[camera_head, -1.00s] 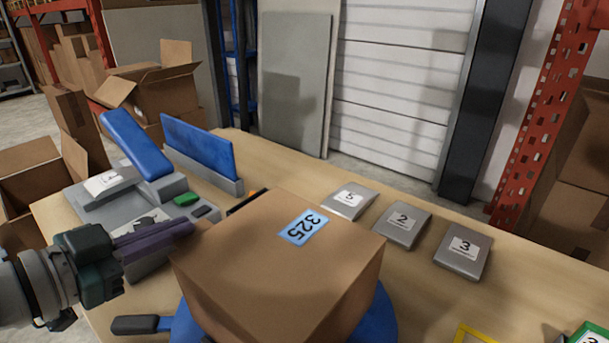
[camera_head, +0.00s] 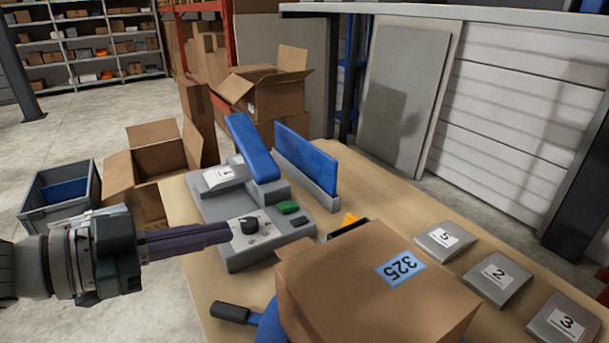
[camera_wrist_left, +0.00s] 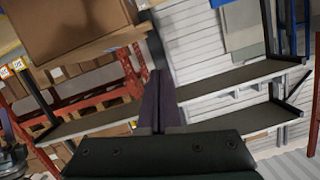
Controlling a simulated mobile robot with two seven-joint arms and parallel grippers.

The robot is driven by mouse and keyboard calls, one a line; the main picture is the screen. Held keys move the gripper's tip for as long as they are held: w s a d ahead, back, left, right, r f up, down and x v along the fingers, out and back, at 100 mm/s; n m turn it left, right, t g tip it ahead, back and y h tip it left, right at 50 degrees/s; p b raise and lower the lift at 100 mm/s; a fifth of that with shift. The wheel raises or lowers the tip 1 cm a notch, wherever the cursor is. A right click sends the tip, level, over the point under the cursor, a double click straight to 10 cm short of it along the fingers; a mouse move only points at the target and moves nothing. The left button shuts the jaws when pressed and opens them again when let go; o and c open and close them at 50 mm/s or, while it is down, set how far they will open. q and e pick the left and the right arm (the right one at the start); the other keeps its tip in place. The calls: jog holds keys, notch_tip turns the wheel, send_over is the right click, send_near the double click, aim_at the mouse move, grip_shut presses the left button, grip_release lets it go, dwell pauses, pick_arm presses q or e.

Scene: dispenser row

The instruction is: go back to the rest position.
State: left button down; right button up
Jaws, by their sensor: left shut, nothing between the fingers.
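My left gripper (camera_head: 222,234) comes in from the left in the head view. Its purple fingers are closed together with nothing between them. The fingertips appear in front of the grey dispenser machine (camera_head: 240,262) with the blue lever, near its black knob; I cannot tell whether they touch it. In the left wrist view the shut fingers (camera_wrist_left: 160,85) point away from the camera into open space. My right gripper is not in view.
A cardboard box (camera_head: 350,285) labelled 325 sits on a blue turntable (camera_head: 268,328) with a black handle. Grey numbered plates (camera_head: 497,277) lie along the table (camera_head: 190,215) to the right. Open cartons (camera_head: 158,160) and a grey bin (camera_head: 60,196) stand on the floor at left.

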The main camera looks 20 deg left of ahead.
pick_arm(q)
jog(key=s+d+f+n+g+y, duration=0.25)
jog(key=s+d+n+y, duration=0.2)
jog(key=d, duration=0.25)
jog(key=s+a+n+g+y, duration=0.2)
jog(key=s+n+g+y, duration=0.3)
jog(key=s, duration=0.9)
notch_tip(320, 180, up, 35)
jog(key=m+g+h+p, duration=0.1)
jog(key=p, duration=3.3)
jog(key=shift+s+f+m, duration=0.15)
jog(key=shift+s+m, duration=0.15)
jog(key=shift+m, duration=0.05)
jog(key=shift+d+g, duration=0.1)
jog(key=shift+g, duration=0.15)
